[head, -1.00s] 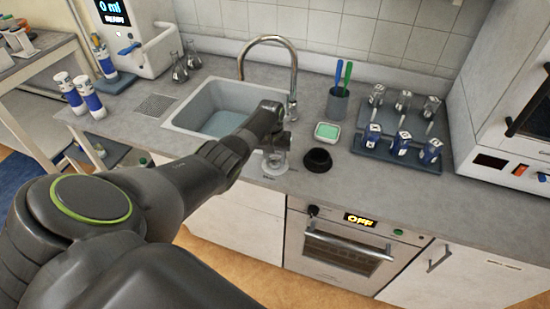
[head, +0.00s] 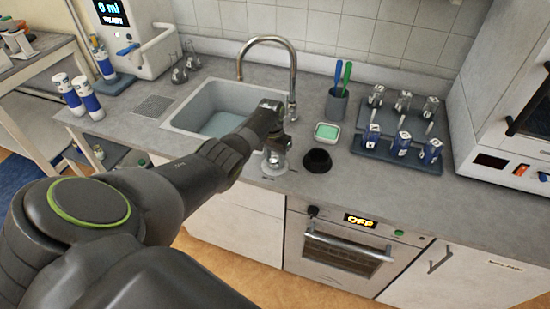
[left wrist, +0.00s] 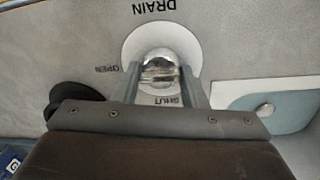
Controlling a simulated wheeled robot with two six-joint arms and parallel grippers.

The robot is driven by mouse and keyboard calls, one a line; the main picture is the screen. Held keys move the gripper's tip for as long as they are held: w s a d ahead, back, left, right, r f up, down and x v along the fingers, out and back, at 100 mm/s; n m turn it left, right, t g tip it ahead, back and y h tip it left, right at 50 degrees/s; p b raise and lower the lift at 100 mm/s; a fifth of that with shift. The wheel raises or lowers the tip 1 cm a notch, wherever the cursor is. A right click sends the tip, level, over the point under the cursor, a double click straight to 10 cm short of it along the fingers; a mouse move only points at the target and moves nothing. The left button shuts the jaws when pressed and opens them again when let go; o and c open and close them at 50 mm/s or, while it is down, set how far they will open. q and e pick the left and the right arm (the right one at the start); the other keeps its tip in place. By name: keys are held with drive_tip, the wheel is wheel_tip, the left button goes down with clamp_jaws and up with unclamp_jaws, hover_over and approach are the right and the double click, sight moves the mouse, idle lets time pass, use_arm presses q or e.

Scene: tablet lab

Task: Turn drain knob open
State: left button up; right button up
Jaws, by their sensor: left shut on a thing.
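The drain knob (left wrist: 159,70) is a shiny metal knob on a round white plate in the left wrist view. The plate is set in the grey counter under the word DRAIN, with OPEN at its left and SHUT below it, the lettering inverted. My left gripper (left wrist: 158,82) has one finger on each side of the knob and is shut on it. In the head view my left gripper (head: 275,153) is over the counter just in front of the sink's right corner, and my wrist partly hides the knob. My right gripper is not in view.
The sink (head: 190,128) with its tall curved faucet (head: 293,70) is behind the wrist. A black round bowl (head: 317,160), a green-topped dish (head: 327,132) and a cup with tools (head: 337,105) stand close at the right. A blue-grey rack (head: 400,158) holds several vials farther right.

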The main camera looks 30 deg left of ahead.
use_arm(q)
drive_tip(key=o, duration=0.9)
drive_tip(key=shift+a, duration=0.1)
drive_tip(key=shift+o, duration=0.2)
drive_tip(key=shift+r, duration=0.6)
wheel_tip(320, 180, up, 16)
drive_tip(key=a+b, duration=0.1)
drive_tip(key=b, duration=0.1)
drive_tip(key=shift+a, duration=0.1)
